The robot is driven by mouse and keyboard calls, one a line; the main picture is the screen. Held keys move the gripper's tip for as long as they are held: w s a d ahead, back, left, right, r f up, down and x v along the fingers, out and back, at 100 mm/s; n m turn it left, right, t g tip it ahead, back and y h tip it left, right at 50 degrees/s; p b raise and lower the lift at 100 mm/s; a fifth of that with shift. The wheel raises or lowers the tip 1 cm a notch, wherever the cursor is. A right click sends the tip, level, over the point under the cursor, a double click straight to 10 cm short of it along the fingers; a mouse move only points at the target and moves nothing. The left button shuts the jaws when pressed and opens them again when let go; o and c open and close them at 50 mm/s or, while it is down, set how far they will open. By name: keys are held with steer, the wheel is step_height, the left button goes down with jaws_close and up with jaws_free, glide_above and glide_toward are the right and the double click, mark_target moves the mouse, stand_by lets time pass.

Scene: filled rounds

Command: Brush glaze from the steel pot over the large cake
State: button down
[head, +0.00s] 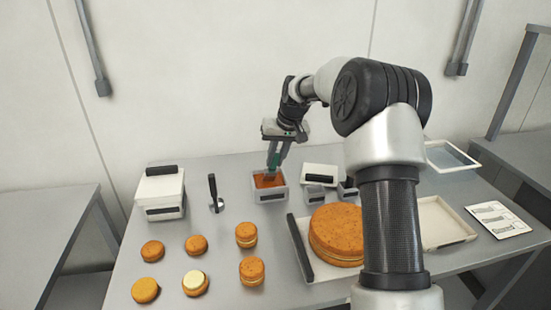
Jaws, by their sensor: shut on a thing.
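The large cake (334,232), round, orange-brown and layered, sits on a pale tray (311,266) to the right of the pot. My arm hides the cake's right edge.
Several small round cakes (196,244) lie at front left, one with a pale top (195,281). A white lidded box (161,190) and an upright black-handled tool (213,190) stand behind them. Small grey containers (320,194) stand behind the large cake. An empty tray (441,223) and a card (497,218) lie right.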

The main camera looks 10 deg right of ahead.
stand_by(0.4)
steer(key=shift+r+p, duration=2.7)
steer(key=shift+r, duration=0.85)
steer(key=shift+f, duration=0.1)
